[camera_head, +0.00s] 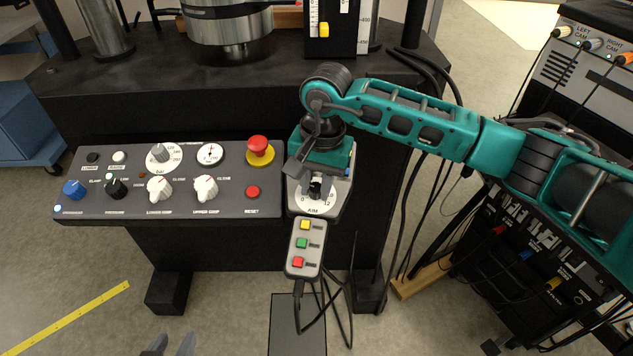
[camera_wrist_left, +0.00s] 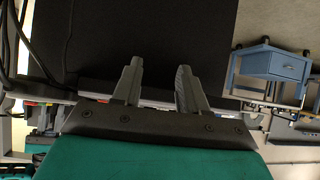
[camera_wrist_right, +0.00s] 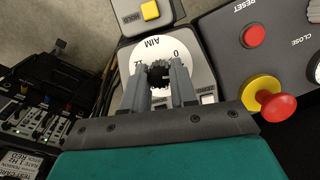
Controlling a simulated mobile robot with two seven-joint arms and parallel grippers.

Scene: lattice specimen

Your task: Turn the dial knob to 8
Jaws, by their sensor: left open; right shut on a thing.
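The dial knob (camera_wrist_right: 159,75) is black and ribbed, on a white round scale plate (camera_wrist_right: 150,52) marked AIM, 0 and 12 in the right wrist view. In the head view the knob (camera_head: 316,186) shows just below my right gripper (camera_head: 315,180). In the right wrist view my right gripper (camera_wrist_right: 158,85) is shut on the knob, one finger on each side. The pointer and the scale marks near 8 cannot be read. My left gripper (camera_wrist_left: 157,85) is open and empty; its fingertips (camera_head: 168,345) show at the bottom of the head view, away from the panel.
A control panel (camera_head: 110,205) with several knobs and a red emergency button (camera_head: 258,147) lies left of the dial. A pendant (camera_head: 303,247) with yellow, green and red buttons hangs below it. Cables run down to its right. A rack (camera_head: 590,75) stands at right.

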